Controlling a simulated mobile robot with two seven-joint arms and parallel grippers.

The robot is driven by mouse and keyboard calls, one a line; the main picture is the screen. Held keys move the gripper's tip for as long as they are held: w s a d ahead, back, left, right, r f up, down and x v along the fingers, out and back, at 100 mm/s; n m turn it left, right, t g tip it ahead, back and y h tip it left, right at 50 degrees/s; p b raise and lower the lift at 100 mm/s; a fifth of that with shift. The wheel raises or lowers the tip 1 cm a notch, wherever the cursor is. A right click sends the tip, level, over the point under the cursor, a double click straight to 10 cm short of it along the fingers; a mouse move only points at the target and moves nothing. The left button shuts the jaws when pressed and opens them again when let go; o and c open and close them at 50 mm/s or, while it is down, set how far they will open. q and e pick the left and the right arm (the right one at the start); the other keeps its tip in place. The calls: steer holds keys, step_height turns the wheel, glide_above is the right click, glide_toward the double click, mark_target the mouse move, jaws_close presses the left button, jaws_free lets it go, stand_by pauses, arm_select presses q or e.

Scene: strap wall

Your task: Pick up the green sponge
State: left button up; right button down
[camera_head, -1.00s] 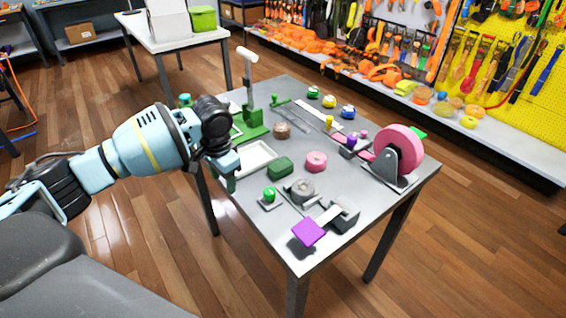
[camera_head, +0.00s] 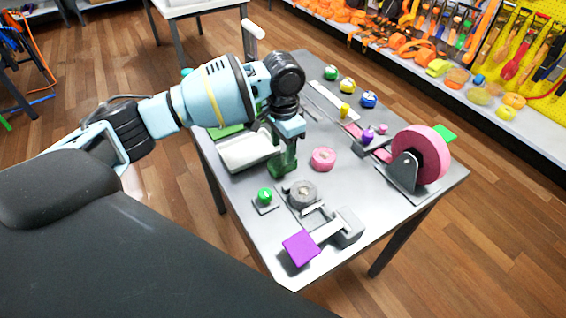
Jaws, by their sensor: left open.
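The green sponge (camera_head: 283,170) is a dark green block on the grey table, right of the white tray. My left gripper (camera_head: 287,147) reaches down from above and is over the sponge, hiding its upper part. The gripper is open; I cannot tell whether its fingers touch the sponge or straddle it. My right gripper is not in view.
The grey table (camera_head: 330,190) also holds a white tray (camera_head: 247,150), a pink roll (camera_head: 323,158), a grey roll (camera_head: 302,194), a green knob (camera_head: 265,195), a purple pad (camera_head: 301,248) and a large pink wheel (camera_head: 425,155). A white-handled upright lever (camera_head: 254,30) stands behind my arm.

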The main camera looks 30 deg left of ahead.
mark_target(282, 160)
arm_select(q)
steer(key=shift+f, duration=2.6)
steer(key=c, duration=0.7)
